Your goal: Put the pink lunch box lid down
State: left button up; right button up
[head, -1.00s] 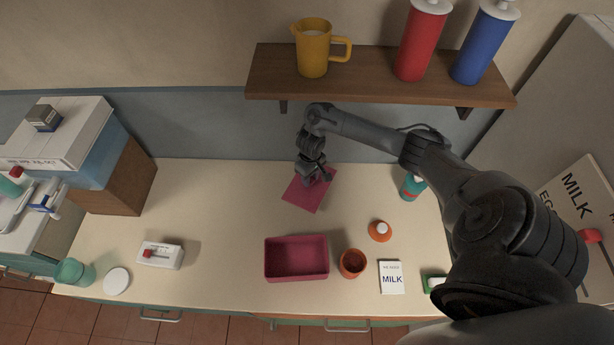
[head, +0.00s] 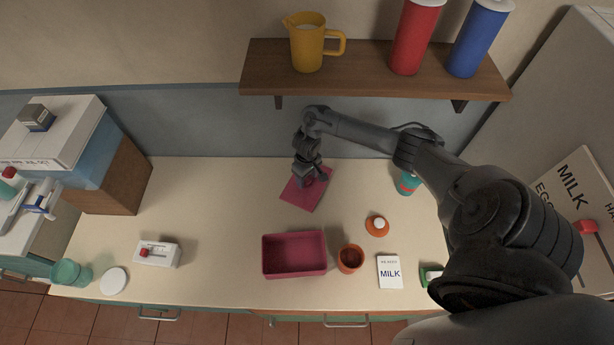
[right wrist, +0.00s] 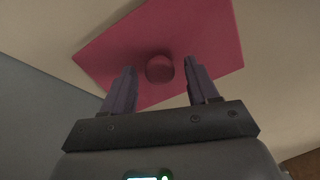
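The pink lunch box lid (head: 298,199) is a flat square with a round knob (right wrist: 159,68). It appears to lie flat on the counter behind the pink lunch box (head: 294,270), which is open and empty. My right gripper (head: 308,180) is over the lid and hides part of it. In the right wrist view, its two fingers (right wrist: 158,72) stand apart on either side of the knob, with gaps between them and the knob. My left gripper is not in view.
A teal bottle (head: 407,183) is near my right arm. The counter left of the lid is clear.

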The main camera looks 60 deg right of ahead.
aim_at(307, 179)
jog(key=shift+r, duration=0.15)
jog(key=shift+r+p, duration=0.7)
jog(key=shift+r, duration=2.05)
